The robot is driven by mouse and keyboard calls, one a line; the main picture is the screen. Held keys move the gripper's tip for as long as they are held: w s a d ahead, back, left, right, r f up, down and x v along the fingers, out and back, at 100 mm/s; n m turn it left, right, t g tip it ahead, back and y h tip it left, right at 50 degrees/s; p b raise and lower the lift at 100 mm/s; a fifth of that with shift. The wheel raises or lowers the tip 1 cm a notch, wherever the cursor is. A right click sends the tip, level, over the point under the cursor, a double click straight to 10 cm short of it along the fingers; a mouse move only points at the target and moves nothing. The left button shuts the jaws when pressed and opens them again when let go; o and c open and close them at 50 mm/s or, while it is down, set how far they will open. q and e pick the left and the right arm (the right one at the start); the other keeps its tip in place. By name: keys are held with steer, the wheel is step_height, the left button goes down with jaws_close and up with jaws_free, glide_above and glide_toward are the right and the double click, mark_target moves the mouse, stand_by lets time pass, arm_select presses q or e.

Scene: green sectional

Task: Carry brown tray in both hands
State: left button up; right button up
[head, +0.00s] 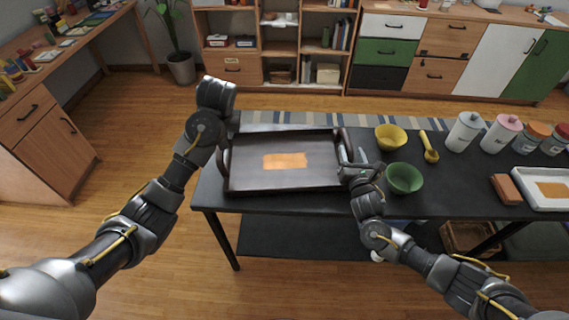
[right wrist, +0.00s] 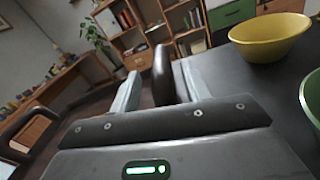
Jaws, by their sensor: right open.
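The brown tray (head: 245,180) lies flat on the black table, with a raised dark handle at each short end. It holds a flat orange patch (head: 285,161) in its middle. My right gripper (head: 348,158) is at the tray's right handle (head: 346,143). In the right wrist view its two pale fingers (right wrist: 160,88) are open, with the dark brown handle (right wrist: 162,72) between them. My left gripper (head: 230,118) is at the tray's back left corner, near the left handle (head: 226,155). Its fingers are mostly hidden by its own wrist, so its jaws cannot be read.
A yellow bowl (head: 390,137) and a green bowl (head: 404,178) stand close right of the tray. A yellow scoop (head: 429,147), several canisters, a brown block (head: 506,188) and a white tray (head: 520,178) are farther right. Open floor lies left of the table (head: 290,202).

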steer(key=s, duration=0.6)
steer(key=s+d, duration=0.1)
steer(key=s, duration=0.2)
steer(key=shift+s, duration=0.1)
